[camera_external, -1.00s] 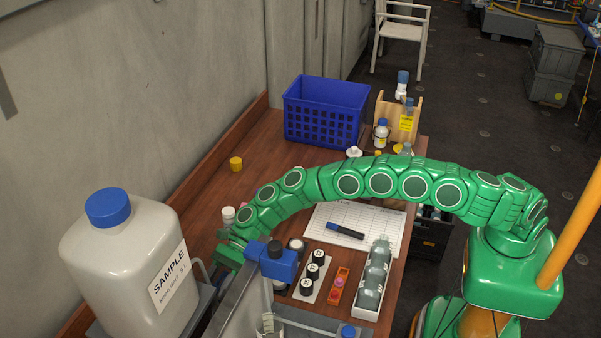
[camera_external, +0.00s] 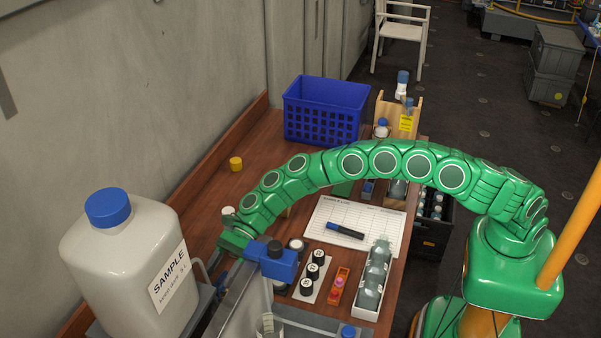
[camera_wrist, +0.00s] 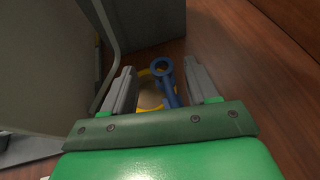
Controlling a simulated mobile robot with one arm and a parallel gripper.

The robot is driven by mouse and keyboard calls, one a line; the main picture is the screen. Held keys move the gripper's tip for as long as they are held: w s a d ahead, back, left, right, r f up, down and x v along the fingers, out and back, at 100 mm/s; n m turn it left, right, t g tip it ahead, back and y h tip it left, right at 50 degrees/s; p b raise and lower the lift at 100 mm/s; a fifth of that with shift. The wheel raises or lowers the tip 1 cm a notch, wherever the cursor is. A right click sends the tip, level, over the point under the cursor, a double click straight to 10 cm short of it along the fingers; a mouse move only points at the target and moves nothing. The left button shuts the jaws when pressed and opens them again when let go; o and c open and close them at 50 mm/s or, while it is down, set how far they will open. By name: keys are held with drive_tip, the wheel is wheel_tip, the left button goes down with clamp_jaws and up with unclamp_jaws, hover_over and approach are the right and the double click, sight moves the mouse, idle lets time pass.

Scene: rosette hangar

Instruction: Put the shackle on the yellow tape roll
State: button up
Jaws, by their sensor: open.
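In the wrist view my gripper (camera_wrist: 160,68) is open, one grey finger on each side of a blue shackle (camera_wrist: 168,88). The shackle's round eye points away from my palm and its stem runs back toward it. Clear gaps show between the shackle and both fingers. The yellow tape roll (camera_wrist: 144,98) shows as a ring behind and left of the shackle, also between the fingers. The shackle overlaps the roll in this view; I cannot tell whether it rests on it.
A grey upright surface (camera_wrist: 140,22) stands just beyond the roll in the wrist view. A blue crate (camera_external: 325,112) is at the back; the table's left middle is mostly clear.

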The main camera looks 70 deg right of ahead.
drive_tip(key=shift+r, duration=2.75)
